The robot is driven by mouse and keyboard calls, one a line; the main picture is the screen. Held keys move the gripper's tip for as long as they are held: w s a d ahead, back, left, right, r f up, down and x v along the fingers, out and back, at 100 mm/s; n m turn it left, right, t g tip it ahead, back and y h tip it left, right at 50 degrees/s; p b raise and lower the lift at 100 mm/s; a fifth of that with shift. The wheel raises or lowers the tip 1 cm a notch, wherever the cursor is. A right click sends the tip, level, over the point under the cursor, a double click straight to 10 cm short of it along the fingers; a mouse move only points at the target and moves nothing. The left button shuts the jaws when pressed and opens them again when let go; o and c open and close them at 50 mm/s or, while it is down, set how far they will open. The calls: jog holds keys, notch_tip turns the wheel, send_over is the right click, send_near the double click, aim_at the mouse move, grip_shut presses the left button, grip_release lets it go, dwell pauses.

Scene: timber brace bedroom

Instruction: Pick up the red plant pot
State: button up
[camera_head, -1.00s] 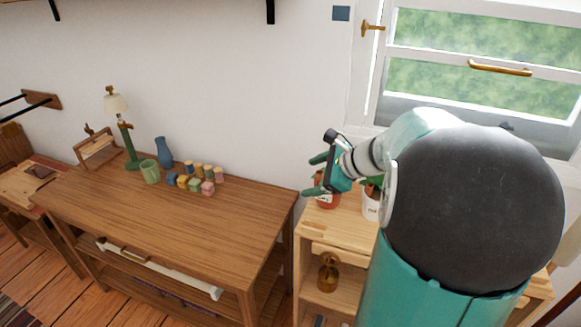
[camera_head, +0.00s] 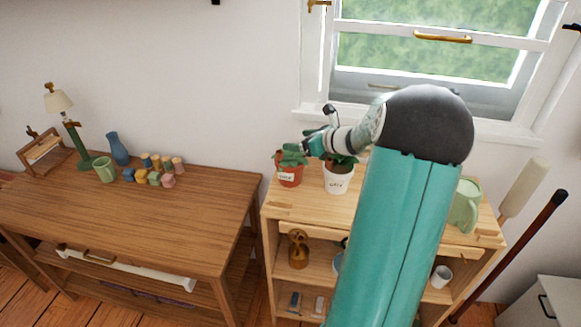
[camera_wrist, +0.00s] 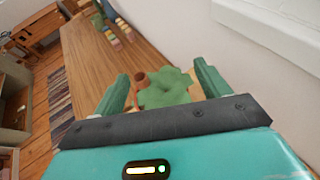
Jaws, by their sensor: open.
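The red plant pot (camera_head: 289,175), a terracotta pot with a pale label and a green leafy plant, stands upright at the left end of the light wooden shelf unit's top. In the wrist view its rim (camera_wrist: 139,78) shows beside green leaves (camera_wrist: 168,90) that hide most of it. My gripper (camera_head: 312,145) is above and slightly right of the pot in the head view. In the wrist view my gripper (camera_wrist: 163,82) is open, with the leaves between and beyond its fingers. I cannot tell whether the fingers touch the leaves.
A white pot (camera_head: 337,179) with a plant stands close to the right of the red pot. A green pitcher (camera_head: 465,208) is at the shelf's right end. The brown table (camera_head: 150,225) to the left holds a lamp, vase, cup and several small blocks. The window (camera_head: 430,60) is behind.

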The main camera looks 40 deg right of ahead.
aim_at(289, 138)
jog(key=x, duration=0.5)
jog(key=shift+w+r, duration=0.1)
jog(key=shift+r, duration=0.05)
grip_shut()
